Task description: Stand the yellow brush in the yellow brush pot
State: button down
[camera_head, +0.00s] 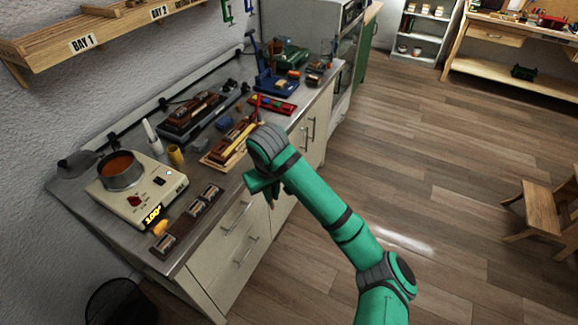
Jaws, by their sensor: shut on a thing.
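The yellow brush pot (176,155) looks like the small yellow cylinder on the grey counter, just right of the hot plate. I see no brush in it, though its inside is too small to make out. My green arm reaches in from the lower right. My gripper (267,201) is at its end, by the counter's front edge, right of the pot and apart from it. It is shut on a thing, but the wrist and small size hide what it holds. I cannot make out the yellow brush.
A pan (121,172) of orange-brown liquid stands on the hot plate (130,205). A white upright bottle-like thing (152,138) is close behind the pot. Wooden piano parts (228,145) lie right of it. Dark blocks (204,199) line the front edge. The floor (430,180) is open.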

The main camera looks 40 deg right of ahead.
jog(key=s+a+f+n, duration=0.1)
jog(key=a+f+n, duration=0.1)
jog(key=a+f, duration=2.8)
jog(key=shift+a+y, duration=0.3)
jog(key=shift+a, duration=0.45)
